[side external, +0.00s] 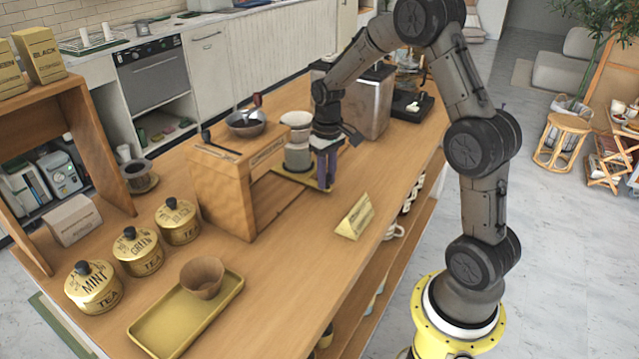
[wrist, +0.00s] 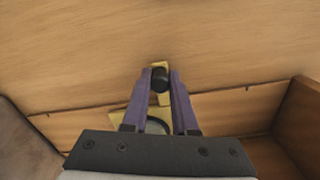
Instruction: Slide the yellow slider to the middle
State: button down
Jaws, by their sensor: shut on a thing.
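The yellow slider (side external: 300,181) is a flat plate on the wooden counter, at the right of the wooden stand (side external: 222,185). In the wrist view the yellow slider (wrist: 162,98) has a narrow tongue with a black knob (wrist: 160,79). My gripper (side external: 326,183) points down at the tongue. In the wrist view the purple fingers of my gripper (wrist: 160,80) are on either side of the knob and shut on it. A grey cylindrical vessel (side external: 298,157) appears to stand on the slider. Part of the plate is hidden by my gripper.
A white dripper (side external: 296,119) is above the vessel. A metal machine (side external: 369,102) stands behind my gripper. A yellow sign (side external: 354,217) stands in front. Tea tins and a tray (side external: 150,335) are left.

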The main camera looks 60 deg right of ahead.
jog(key=shift+d+r, duration=0.1)
jog(key=shift+d, duration=0.1)
jog(key=c, duration=0.7)
grip_release()
notch_tip(320, 180, up, 14)
